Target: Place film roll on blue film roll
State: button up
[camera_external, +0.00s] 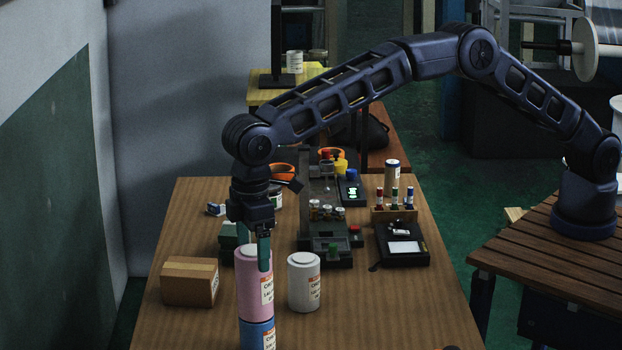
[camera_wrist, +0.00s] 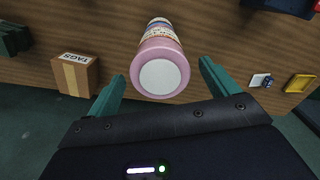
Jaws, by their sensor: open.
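A pink film roll (camera_external: 254,285) with a white top and a printed label stands upright on a blue film roll (camera_external: 256,334), near the front of the wooden table. The blue roll is cut off by the bottom edge of the picture. My gripper (camera_external: 264,262) points down at the top of the pink roll. In the wrist view my gripper (camera_wrist: 161,69) is open, with one finger on each side of the pink roll (camera_wrist: 160,60) and gaps between. A white film roll (camera_external: 304,282) stands upright on the table just right of the stack.
A cardboard box (camera_external: 190,282) sits left of the stack. Behind are a dark device with bottles (camera_external: 326,235), a black scale-like device (camera_external: 402,246) and a wooden rack of small tubes (camera_external: 394,214). The table's front right is clear.

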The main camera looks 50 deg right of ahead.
notch_tip(320, 180, up, 8)
jog(key=shift+f, duration=0.1)
dwell(0.4)
